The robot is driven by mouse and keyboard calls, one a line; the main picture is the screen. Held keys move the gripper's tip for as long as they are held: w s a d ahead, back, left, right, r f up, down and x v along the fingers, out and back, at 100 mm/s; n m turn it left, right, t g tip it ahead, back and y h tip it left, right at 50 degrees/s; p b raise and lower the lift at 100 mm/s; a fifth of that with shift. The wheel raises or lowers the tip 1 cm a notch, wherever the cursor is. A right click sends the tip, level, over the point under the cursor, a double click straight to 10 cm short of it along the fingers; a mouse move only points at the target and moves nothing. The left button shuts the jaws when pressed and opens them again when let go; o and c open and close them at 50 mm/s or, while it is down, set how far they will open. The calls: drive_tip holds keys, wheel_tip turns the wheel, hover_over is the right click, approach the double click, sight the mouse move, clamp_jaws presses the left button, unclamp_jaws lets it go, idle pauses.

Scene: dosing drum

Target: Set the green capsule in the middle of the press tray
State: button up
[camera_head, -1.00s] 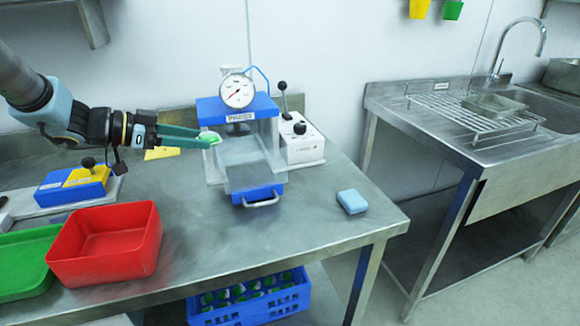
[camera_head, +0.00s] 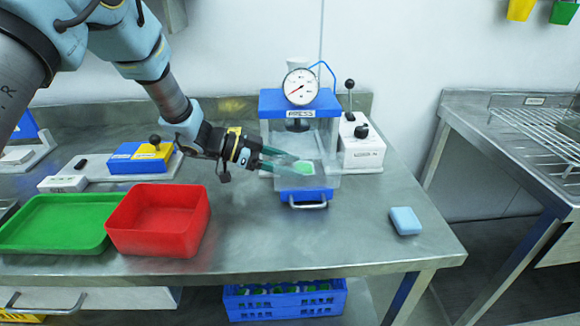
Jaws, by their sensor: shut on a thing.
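The green capsule (camera_head: 304,167) shows green with a pale rim, between the tips of my gripper (camera_head: 297,165). My gripper reaches in from the left and is shut on it. The capsule is over or at the press tray (camera_head: 306,183), which sticks out at the front of the press (camera_head: 300,104). I cannot tell whether the capsule touches the tray. The tray has a blue front with a metal handle. The gripper fingers and a clear guard partly hide the tray's surface.
A white control box (camera_head: 360,148) with a lever stands right of the press. A blue block (camera_head: 405,221) lies on the bench at right. A red bin (camera_head: 158,222) and a green tray (camera_head: 58,223) stand at left. The bench front is clear.

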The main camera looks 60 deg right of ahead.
drive_tip(key=shift+f, duration=0.6)
drive_tip(key=shift+f, duration=0.1)
drive_tip(key=o, duration=1.3)
drive_tip(key=shift+w+a+r, duration=0.1)
drive_tip(key=shift+w+r, duration=0.1)
drive_tip(key=b+v, duration=0.2)
drive_tip(key=v, duration=0.9)
drive_tip(key=shift+w+a+r, duration=0.15)
drive_tip(key=shift+w+a, duration=0.05)
drive_tip(key=shift+a, duration=0.05)
